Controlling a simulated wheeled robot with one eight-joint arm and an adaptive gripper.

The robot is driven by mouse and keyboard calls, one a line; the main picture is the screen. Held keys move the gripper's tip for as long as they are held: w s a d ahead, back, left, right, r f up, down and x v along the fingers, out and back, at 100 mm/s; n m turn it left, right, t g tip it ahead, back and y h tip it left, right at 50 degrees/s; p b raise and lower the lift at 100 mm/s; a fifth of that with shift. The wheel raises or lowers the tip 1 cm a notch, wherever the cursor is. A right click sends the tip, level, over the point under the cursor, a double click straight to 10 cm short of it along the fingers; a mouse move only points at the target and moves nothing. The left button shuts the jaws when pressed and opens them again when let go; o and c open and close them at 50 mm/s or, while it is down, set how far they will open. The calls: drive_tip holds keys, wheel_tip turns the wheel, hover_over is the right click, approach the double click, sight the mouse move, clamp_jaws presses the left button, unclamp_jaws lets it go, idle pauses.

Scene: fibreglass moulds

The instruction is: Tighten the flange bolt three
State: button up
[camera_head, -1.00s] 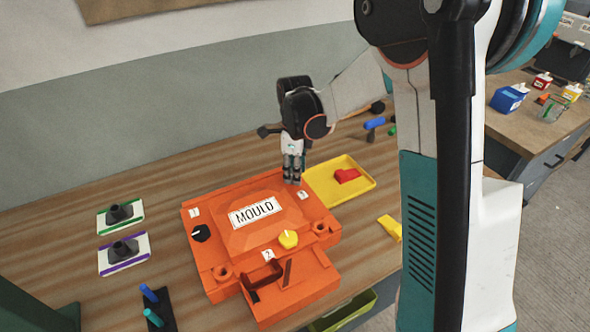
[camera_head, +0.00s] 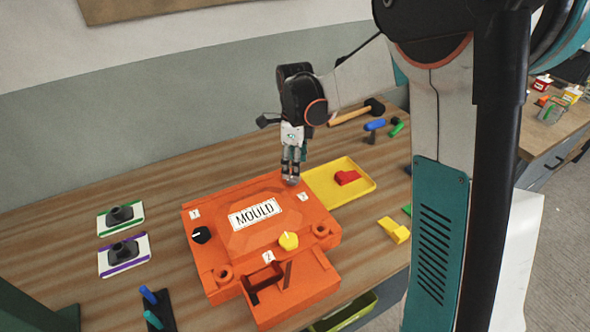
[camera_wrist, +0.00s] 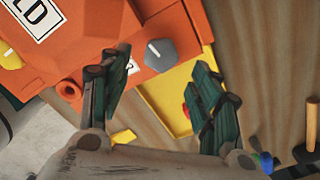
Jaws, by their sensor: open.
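The orange mould (camera_head: 228,274) with a "MOULD" plate lies on the wooden table. The grey flange bolt three (camera_wrist: 173,58) has a white line and sits at the mould's corner by a partly hidden number tag (camera_wrist: 133,66); its tag 3 (camera_head: 303,197) shows in the head view. My gripper (camera_head: 291,168) points down just above that bolt. In the wrist view my gripper (camera_wrist: 160,68) is open, its dark green fingers either side of the bolt; contact cannot be told. A black bolt (camera_head: 202,234) is by tag 1, a yellow bolt (camera_head: 288,241) by tag 2.
A yellow tray (camera_head: 325,202) with a red piece (camera_head: 347,177) adjoins the mould beside the bolt. A yellow block (camera_head: 394,230) lies right of the mould. A hammer (camera_head: 357,112) and blue and green handled tools lie behind.

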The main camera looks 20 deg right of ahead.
drive_tip(key=shift+r, duration=2.2)
drive_tip(key=s+r+n+t, duration=0.3)
drive_tip(key=s+r+n, duration=0.5)
drive_tip(key=s+n, duration=0.35)
drive_tip(key=s+n+t, duration=0.4)
drive_tip(key=s+n, duration=0.8)
drive_tip(key=shift+s+d+f+n, duration=0.2)
drive_tip(key=shift+s+f+n, duration=0.1)
drive_tip(key=shift+s+n, duration=0.1)
